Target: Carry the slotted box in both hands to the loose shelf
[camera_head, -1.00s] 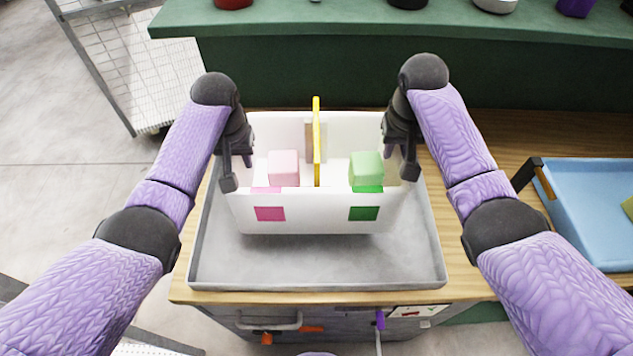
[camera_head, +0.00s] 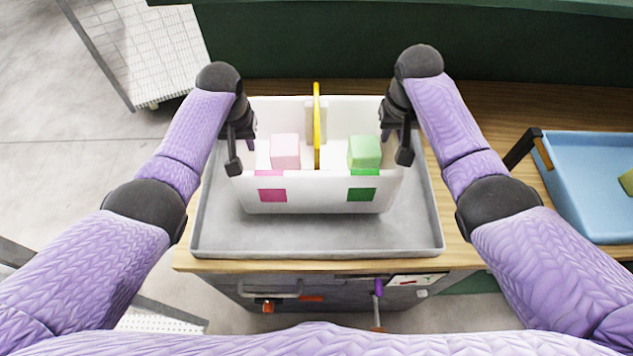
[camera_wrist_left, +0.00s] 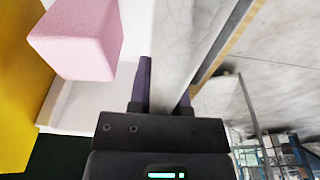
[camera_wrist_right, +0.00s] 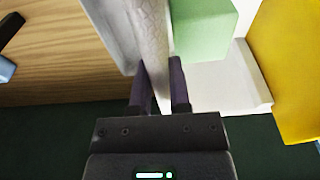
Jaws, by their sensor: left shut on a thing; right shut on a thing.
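The slotted box (camera_head: 318,199) is white with a yellow divider (camera_head: 317,125) standing across its middle. A pink foam block (camera_head: 284,152) sits in the left compartment and a green foam block (camera_head: 364,152) in the right one. Pink and green squares mark its front. My left gripper (camera_head: 240,150) is shut on the box's left wall, and my right gripper (camera_head: 398,140) is shut on its right wall. The wrist views show the left fingers (camera_wrist_left: 165,88) and right fingers (camera_wrist_right: 160,88) either side of the walls. The box is over a grey tray (camera_head: 310,240); whether it touches is unclear. The loose shelf cannot be identified.
The tray lies on a wooden-topped bench (camera_head: 480,150). A blue tray (camera_head: 585,185) with a black-and-orange handle is at the right. A dark green counter (camera_head: 350,45) stands behind. A wire rack (camera_head: 150,50) stands at the back left, with open floor beside it.

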